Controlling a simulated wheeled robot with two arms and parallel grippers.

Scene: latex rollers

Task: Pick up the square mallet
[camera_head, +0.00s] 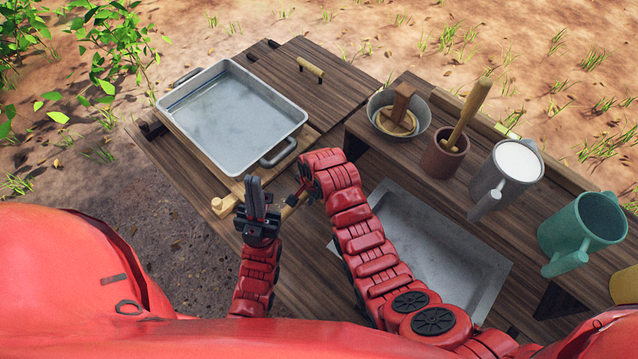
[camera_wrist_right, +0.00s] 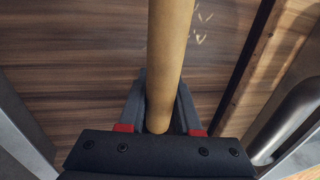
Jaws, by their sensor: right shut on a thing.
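A pale wooden block (camera_head: 225,206), which looks like the square mallet's head, shows at the near edge of the table, left of my left gripper. A pale rod (camera_head: 290,208), seemingly its handle, shows right of that gripper; the stretch between is hidden. My left gripper (camera_head: 256,192) points up the picture with its fingers close together, in front of the mallet; no object shows clearly in it. In the right wrist view, my right gripper (camera_wrist_right: 160,90) is shut around the round wooden handle (camera_wrist_right: 168,40). In the head view my right arm hides most of that gripper.
A metal tray (camera_head: 278,112) sits on the table just beyond. On the right shelf stand a bowl (camera_head: 379,102) with wooden items, a brown pot (camera_head: 442,158) with a pestle, a grey mug (camera_head: 490,180) and a teal mug (camera_head: 582,235). A sunken basin (camera_head: 440,262) lies right of my right arm.

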